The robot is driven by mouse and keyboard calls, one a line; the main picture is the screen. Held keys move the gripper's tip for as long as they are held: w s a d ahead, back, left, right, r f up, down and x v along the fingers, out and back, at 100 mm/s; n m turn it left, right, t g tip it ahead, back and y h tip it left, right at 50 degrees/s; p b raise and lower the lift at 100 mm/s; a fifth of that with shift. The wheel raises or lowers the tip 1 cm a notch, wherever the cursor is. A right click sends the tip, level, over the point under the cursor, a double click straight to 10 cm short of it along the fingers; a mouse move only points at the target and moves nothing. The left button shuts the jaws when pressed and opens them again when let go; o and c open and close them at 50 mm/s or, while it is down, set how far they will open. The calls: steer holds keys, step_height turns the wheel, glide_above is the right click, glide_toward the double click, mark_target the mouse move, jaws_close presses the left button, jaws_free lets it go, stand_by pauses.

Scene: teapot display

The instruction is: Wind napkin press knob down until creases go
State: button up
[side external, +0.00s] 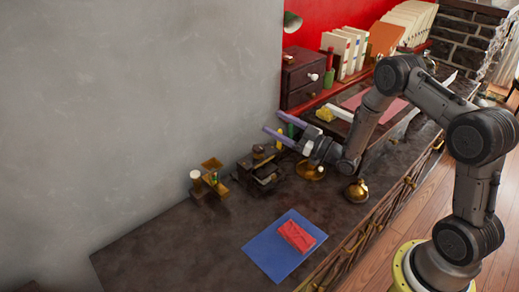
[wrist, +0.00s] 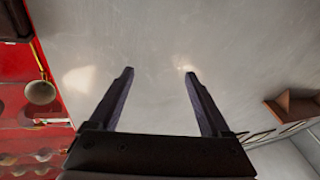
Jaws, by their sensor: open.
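My gripper (side external: 273,122) is open and empty, its two purple fingers pointing left toward the grey wall, above the counter. In the wrist view its fingers (wrist: 159,73) stand apart with only wall beyond them. A small dark press-like device (side external: 262,168) stands on the counter below and left of the gripper; it may be the napkin press, but its knob is too small to make out. A red folded cloth (side external: 297,236) lies on a blue mat (side external: 268,258) near the front; I cannot tell whether it is the napkin. The gripper touches none of these.
A brass-coloured stand with a white cup (side external: 207,180) is left of the device. Brass pots (side external: 310,171) and (side external: 356,190) stand right of it. A dark drawer cabinet (side external: 302,76) and books are behind. The counter's front left is bare.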

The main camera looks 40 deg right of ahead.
mark_target(260, 147)
steer(key=s+d+f+m+g+h, duration=0.1)
steer(key=s+f+m, duration=0.1)
steer(key=f, duration=0.5)
steer(key=s+d+f+m+g+h, duration=0.1)
steer(key=s+d+f, duration=0.15)
steer(key=f, duration=0.45)
steer(key=shift+h, duration=0.3)
steer(key=w+a, duration=0.1)
steer(key=w, duration=0.3)
steer(key=w+a, duration=0.1)
steer(key=w, duration=0.3)
steer(key=w+a, duration=0.1)
steer(key=w, duration=0.4)
steer(key=shift+a+f, duration=0.1)
steer(key=shift+c, duration=0.3)
jaws_close()
